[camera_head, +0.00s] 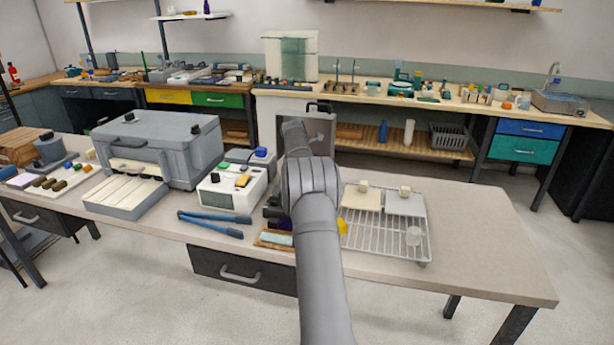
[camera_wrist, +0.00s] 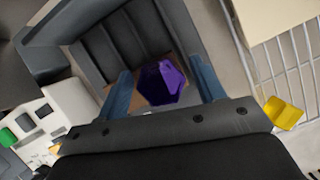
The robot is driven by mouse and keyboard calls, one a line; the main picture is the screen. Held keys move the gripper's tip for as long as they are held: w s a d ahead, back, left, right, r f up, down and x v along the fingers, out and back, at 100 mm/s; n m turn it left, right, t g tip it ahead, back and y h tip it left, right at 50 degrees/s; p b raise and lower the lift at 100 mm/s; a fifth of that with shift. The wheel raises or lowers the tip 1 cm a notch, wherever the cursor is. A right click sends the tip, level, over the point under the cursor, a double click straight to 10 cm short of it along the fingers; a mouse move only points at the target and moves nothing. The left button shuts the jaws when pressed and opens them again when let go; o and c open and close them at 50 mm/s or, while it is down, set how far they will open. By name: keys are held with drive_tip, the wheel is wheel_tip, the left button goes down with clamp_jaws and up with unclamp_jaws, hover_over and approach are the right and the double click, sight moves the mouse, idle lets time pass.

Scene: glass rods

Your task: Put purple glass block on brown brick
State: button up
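The purple glass block (camera_wrist: 162,83) is a dark violet faceted piece in the wrist view. It lies between the two blue fingers of my gripper (camera_wrist: 160,68), with gaps on both sides, so the gripper is open around it. A brown surface (camera_wrist: 136,103) shows beneath or beside the block; I cannot tell whether it is a brick or a tray. In the head view my arm hides the gripper and block. Several small brown and dark pieces (camera_head: 60,185) lie on a pale tray at the left; which is the brown brick is unclear.
Dark grey walls (camera_wrist: 120,45) stand close beyond the fingers. A wire rack (camera_head: 385,236) with pale plates is on the right, a yellow piece (camera_wrist: 283,113) beside it. A white instrument (camera_head: 232,188) and blue-handled tool (camera_head: 210,224) lie left. The table's right end is clear.

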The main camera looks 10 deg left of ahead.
drive_tip(key=v, duration=1.2)
drive_tip(key=shift+r, duration=0.15)
drive_tip(key=x, duration=1.1)
drive_tip(key=shift+w+f, duration=0.15)
drive_tip(key=shift+f, duration=0.2)
drive_tip(key=shift+w, duration=0.1)
drive_tip(key=shift+r, duration=1.6)
